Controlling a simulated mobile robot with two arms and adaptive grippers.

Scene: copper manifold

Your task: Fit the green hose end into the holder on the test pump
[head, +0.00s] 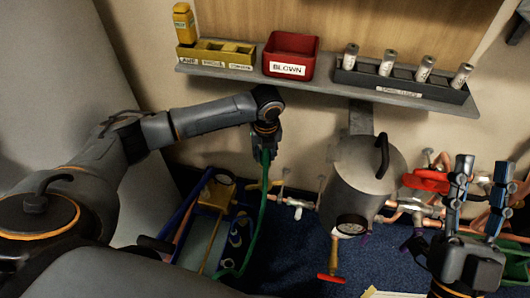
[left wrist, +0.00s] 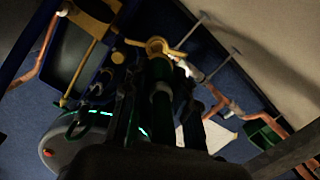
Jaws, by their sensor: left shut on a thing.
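My left gripper (head: 266,150) is shut on the green hose (head: 264,190) near its upper end, above the floor. The hose hangs down and curves left toward the floor. In the left wrist view the dark green hose end (left wrist: 160,105) stands between the fingers. A yellow ring-shaped part (left wrist: 155,46) shows just beyond it; I cannot tell whether they touch or whether this is the holder. The test pump, apparently the blue and yellow unit (head: 212,196), is on the floor left of the hose. My right gripper (head: 482,168) is open and empty at the right, fingers pointing up.
A grey tank (head: 362,182) with a gauge and copper pipework (head: 425,205) stand right of the hose. Above is a shelf (head: 225,71) with a red BLOWN bin (head: 291,50), a yellow tray (head: 215,58) and a rack of several tubes (head: 400,82). Blue floor (head: 290,262) lies open below.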

